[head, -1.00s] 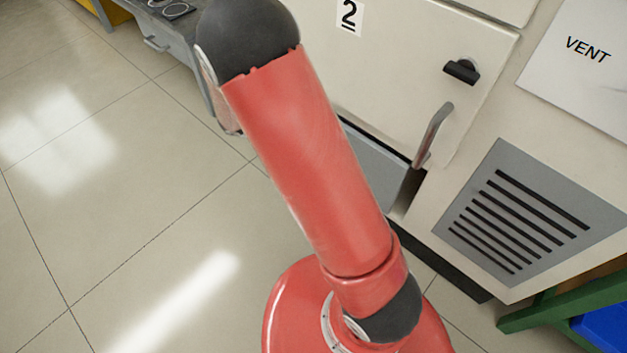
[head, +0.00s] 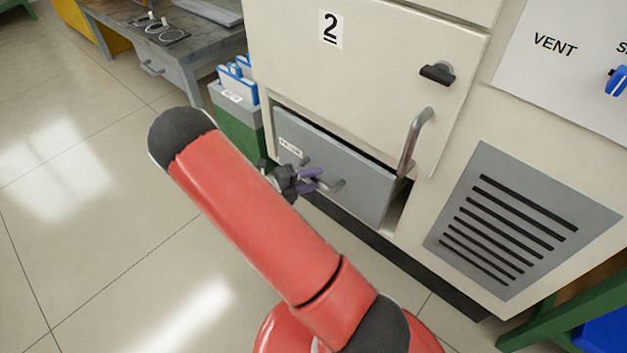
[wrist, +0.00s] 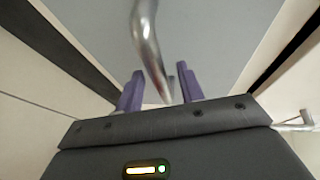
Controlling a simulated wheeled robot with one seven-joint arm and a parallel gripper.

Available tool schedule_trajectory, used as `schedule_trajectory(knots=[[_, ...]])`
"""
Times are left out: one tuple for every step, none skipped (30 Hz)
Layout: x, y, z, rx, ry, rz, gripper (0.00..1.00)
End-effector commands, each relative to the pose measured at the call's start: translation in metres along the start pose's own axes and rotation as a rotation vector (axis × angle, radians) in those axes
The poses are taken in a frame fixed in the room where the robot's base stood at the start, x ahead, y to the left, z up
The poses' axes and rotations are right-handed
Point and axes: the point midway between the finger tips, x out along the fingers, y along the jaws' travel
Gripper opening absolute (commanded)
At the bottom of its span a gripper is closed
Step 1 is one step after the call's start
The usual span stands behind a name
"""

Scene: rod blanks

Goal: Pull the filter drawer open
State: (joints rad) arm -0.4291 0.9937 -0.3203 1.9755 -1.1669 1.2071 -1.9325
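The filter drawer (head: 365,190) is a grey front low in the cream cabinet, below the door marked 2. A label is at its upper left, and dark gaps run along its top and right edge. Its metal bar handle (head: 336,187) sticks out from the front. My gripper (head: 318,181), with purple fingers, is at the handle. In the wrist view the handle (wrist: 147,45) runs down between the two fingers (wrist: 158,90), with space visible on either side. The gripper is open and does not clamp the bar. My arm hides part of the floor in front.
The door marked 2 (head: 350,70) has a vertical handle (head: 415,142) just above the drawer's right end. A grey bench (head: 185,45) is farther back. The floor at left is clear.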

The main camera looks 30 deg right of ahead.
Motion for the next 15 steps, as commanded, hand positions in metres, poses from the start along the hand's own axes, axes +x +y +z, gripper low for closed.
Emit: schedule_trajectory(knots=[[0.0036, 0.0004, -0.0002, 0.0, 0.001, 0.0, 0.38], [0.005, 0.0003, -0.0002, 0.0, 0.001, 0.0, 0.38], [0.0063, 0.0002, -0.0002, 0.0, 0.001, 0.001, 0.38], [0.0068, 0.0002, -0.0002, 0.001, 0.0, 0.001, 0.38], [0.0072, 0.0001, -0.0002, 0.001, 0.0, 0.001, 0.38], [0.0073, 0.0, -0.0002, 0.001, 0.0, 0.001, 0.38], [0.0073, 0.0, -0.0002, 0.001, 0.0, 0.001, 0.38], [0.0072, 0.0, -0.0002, 0.001, 0.0, 0.001, 0.38], [0.0072, -0.0001, -0.0002, 0.001, 0.0, 0.001, 0.38], [0.0072, -0.0001, -0.0002, 0.001, 0.0, 0.001, 0.38], [0.0071, -0.0001, -0.0002, 0.001, 0.0, 0.001, 0.37], [0.0071, -0.0001, -0.0002, 0.001, 0.0, 0.001, 0.31], [0.0071, -0.0001, -0.0002, 0.001, 0.0, 0.001, 0.27], [0.007, -0.0001, -0.0002, 0.001, 0.0, 0.001, 0.23], [0.007, -0.0001, -0.0002, 0.001, 0.0, 0.001, 0.18]])
